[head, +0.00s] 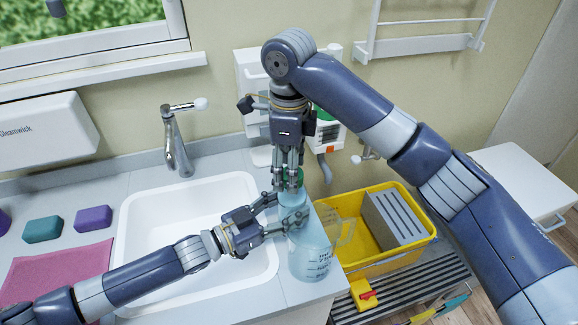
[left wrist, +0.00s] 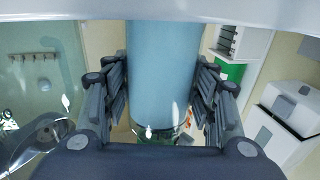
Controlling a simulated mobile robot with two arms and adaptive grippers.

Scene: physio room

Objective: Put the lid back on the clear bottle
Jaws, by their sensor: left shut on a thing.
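The clear bottle (head: 309,255), a pale blue see-through bottle with dark markings, stands upright on the counter right of the sink. My left gripper (head: 276,217) is shut on its upper part from the left. In the left wrist view the bottle (left wrist: 163,70) fills the space between the fingers of my left gripper (left wrist: 162,100). My right gripper (head: 289,180) points down from above, its fingers closed around the green lid (head: 299,177). The lid is right over the bottle's top; the fingers hide whether it is seated.
A yellow tub (head: 378,262) with a grey slotted block (head: 397,218) stands right of the bottle. The white sink (head: 128,232) and tap (head: 177,145) are left. A pink cloth (head: 60,268), a teal block (head: 42,229) and a purple block (head: 93,218) lie far left.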

